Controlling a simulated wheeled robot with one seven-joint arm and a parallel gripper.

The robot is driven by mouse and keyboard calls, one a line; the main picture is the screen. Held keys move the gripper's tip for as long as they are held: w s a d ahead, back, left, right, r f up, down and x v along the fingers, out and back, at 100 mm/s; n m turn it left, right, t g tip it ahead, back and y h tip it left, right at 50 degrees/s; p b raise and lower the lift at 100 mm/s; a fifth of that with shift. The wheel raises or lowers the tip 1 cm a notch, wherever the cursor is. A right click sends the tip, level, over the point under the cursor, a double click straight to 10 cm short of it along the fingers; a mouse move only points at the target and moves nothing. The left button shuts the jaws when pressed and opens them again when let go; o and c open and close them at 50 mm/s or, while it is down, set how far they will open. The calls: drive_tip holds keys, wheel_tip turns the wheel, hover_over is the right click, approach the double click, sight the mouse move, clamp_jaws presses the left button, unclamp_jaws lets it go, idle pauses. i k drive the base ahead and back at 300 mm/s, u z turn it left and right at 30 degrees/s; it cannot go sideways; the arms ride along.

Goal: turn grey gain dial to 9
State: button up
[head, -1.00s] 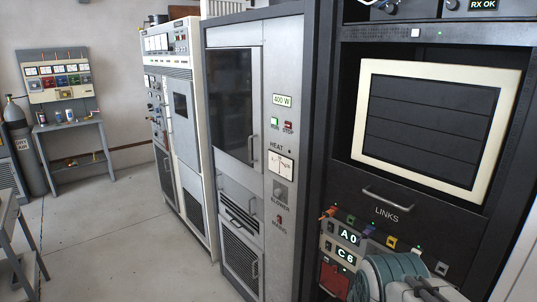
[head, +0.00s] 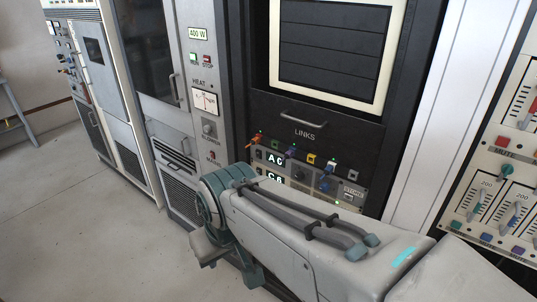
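I cannot pick out a grey gain dial with certainty in the head view. A grey rotary knob (head: 209,128) sits below the HEAT meter on the narrow grey panel, but its label is too small to read surely. A small dark round knob (head: 298,175) sits on the links panel beside the lit displays, partly low behind my arm. My arm crosses the lower middle of the view, in front of the racks.
The links panel (head: 345,187) has coloured plugs sticking out. A drawer handle (head: 303,117) is above it. Open floor (head: 80,220) lies at the left.

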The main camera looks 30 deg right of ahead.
sight(324, 187)
drive_tip(key=u, duration=0.75)
drive_tip(key=k, duration=0.9)
drive_tip(key=z, duration=1.7)
drive_tip(key=i, duration=0.5)
drive_tip(key=u, duration=0.1)
